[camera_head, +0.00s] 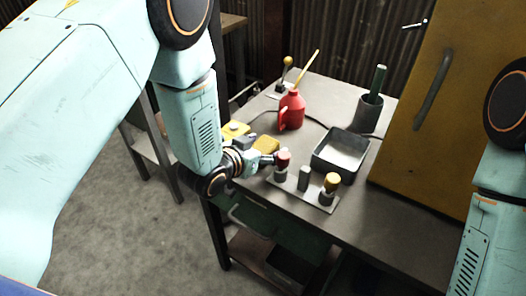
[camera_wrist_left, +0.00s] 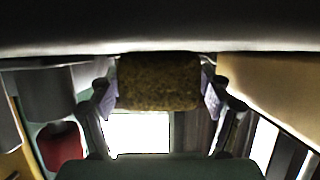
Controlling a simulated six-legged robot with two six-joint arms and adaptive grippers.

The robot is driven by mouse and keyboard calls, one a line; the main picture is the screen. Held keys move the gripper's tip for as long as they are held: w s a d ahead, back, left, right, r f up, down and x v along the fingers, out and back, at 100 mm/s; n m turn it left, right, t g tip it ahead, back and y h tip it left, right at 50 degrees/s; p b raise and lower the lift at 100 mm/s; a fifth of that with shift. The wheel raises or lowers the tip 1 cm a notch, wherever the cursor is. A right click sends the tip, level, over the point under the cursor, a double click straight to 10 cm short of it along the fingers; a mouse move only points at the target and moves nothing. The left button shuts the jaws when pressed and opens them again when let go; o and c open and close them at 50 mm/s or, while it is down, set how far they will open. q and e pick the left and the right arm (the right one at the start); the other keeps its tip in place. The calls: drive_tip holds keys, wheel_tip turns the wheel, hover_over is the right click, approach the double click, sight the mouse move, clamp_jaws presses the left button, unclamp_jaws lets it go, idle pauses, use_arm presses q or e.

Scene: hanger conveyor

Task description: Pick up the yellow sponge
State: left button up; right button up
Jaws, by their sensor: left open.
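The yellow sponge (camera_head: 267,144) lies on the grey table in the head view, near its left edge. My left gripper (camera_head: 256,151) is low over the table, right at the sponge, and partly hides it. In the left wrist view the sponge (camera_wrist_left: 158,82) looks brownish and sits between the two fingertips of my left gripper (camera_wrist_left: 159,98). The fingers are apart, one on each side of the sponge. Whether they touch it is hard to tell. My right arm is at the right edge of the head view, its gripper out of frame.
A button panel (camera_head: 304,190) with a red and a yellow knob stands close to my left gripper. A grey tray (camera_head: 341,155), a red oil can (camera_head: 292,111) and a dark cup (camera_head: 369,112) stand behind. A yellow cabinet (camera_head: 455,100) blocks the right.

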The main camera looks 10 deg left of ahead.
use_arm(q)
drive_tip(key=shift+w, duration=0.1)
drive_tip(key=shift+c, duration=0.7)
drive_tip(key=shift+d, duration=0.15)
drive_tip(key=c, duration=0.7)
drive_tip(key=shift+c, duration=0.9)
